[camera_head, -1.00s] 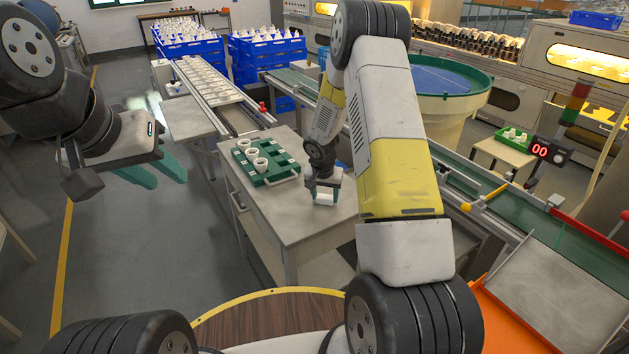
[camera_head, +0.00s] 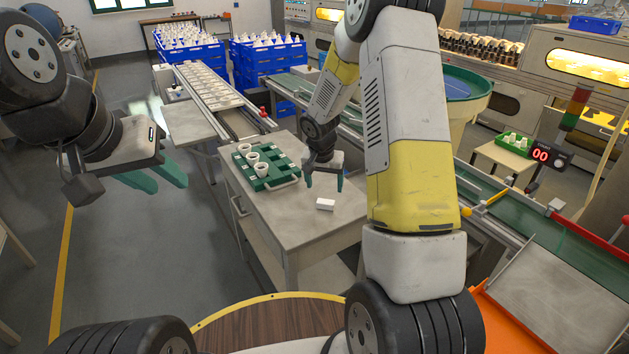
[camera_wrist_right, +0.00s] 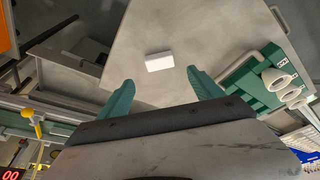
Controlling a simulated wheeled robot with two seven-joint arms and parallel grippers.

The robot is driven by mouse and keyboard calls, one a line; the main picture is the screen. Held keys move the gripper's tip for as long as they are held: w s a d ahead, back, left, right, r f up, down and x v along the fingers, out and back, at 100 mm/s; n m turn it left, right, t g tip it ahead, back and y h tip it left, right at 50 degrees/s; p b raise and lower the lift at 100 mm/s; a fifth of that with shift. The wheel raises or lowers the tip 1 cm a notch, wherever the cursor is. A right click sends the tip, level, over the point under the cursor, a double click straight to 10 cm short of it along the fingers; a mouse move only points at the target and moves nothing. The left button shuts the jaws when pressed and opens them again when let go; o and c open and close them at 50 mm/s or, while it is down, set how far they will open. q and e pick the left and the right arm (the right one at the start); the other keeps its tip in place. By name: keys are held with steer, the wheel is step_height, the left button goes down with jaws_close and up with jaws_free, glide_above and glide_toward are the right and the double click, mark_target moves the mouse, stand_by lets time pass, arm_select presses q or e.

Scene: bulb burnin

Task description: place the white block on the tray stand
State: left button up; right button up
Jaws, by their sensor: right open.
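The white block (camera_head: 325,204) lies on the grey top of the tray stand (camera_head: 290,222), near its front right part. In the right wrist view the block (camera_wrist_right: 159,61) lies flat and apart from the fingers. My right gripper (camera_head: 324,184) is open and empty, just above and behind the block; in its wrist view the green fingers (camera_wrist_right: 160,90) are spread wide with the block beyond them. My left gripper (camera_head: 160,178) is open and empty, in the air over the floor at the left.
A green tray (camera_head: 281,183) with several white cups stands on the stand behind and left of the block. Blue crates (camera_head: 268,62) stand at the back. A conveyor (camera_head: 209,86) runs behind the stand, and a green belt (camera_head: 560,249) lies to the right.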

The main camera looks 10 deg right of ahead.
steer(key=s+r+n+t+y, duration=0.1)
steer(key=s+r, duration=0.6)
steer(key=r, duration=0.3)
steer(key=s+r+n+t, duration=0.1)
steer(key=s+r, duration=0.6)
steer(key=r, duration=0.4)
steer(key=s+a+r+n+y, duration=0.1)
steer(key=s+a+r, duration=0.1)
steer(key=s, duration=0.6)
steer(key=s+a+r+n+t+y, duration=0.1)
steer(key=s+r, duration=0.3)
steer(key=s, duration=0.4)
steer(key=shift+a+n+y, duration=0.3)
steer(key=shift+a+n, duration=0.45)
steer(key=shift+n, duration=0.05)
